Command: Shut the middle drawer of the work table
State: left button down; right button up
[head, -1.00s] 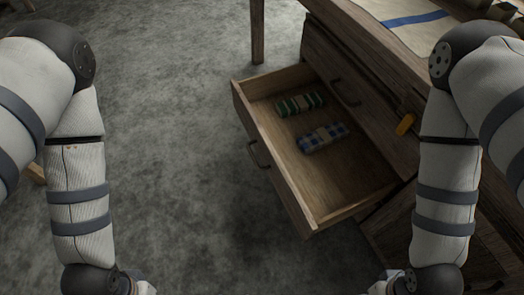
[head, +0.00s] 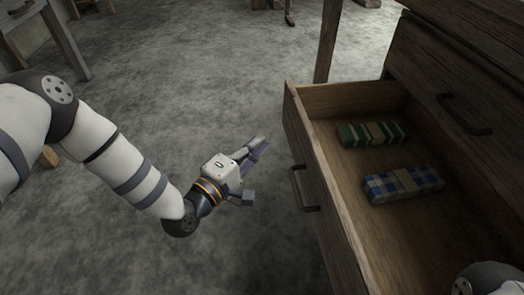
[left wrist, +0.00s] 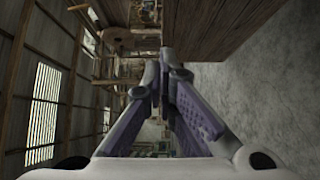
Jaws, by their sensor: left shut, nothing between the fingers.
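The middle drawer (head: 318,185) of the work table (head: 430,60) is pulled well out, its front facing left. A dark handle (head: 304,188) is on that front. A green striped cloth bundle (head: 372,133) and a blue checked bundle (head: 402,184) lie inside. My left gripper (head: 262,147) is shut and empty, left of the drawer front and apart from it. Its fingertips meet in the left wrist view (left wrist: 166,62), with a wooden surface (left wrist: 210,30) beyond them; I cannot tell which part that is. My right gripper is out of view.
Another drawer with a dark handle (head: 464,114) sits closed above the open one. A table leg (head: 327,42) stands behind it. Grey floor (head: 200,80) left of the drawer is clear. A wooden stool or bench (head: 62,40) stands at the far left.

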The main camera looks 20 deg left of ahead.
pick_arm(q)
jog(key=b, duration=0.2)
send_near(300, 117)
jog(key=w+a, duration=0.2)
jog(key=d, duration=0.1)
jog(key=w+d, duration=0.2)
jog(key=shift+d+r+b, duration=0.1)
jog(key=shift+d+b, duration=0.25)
jog(key=shift+d, duration=0.05)
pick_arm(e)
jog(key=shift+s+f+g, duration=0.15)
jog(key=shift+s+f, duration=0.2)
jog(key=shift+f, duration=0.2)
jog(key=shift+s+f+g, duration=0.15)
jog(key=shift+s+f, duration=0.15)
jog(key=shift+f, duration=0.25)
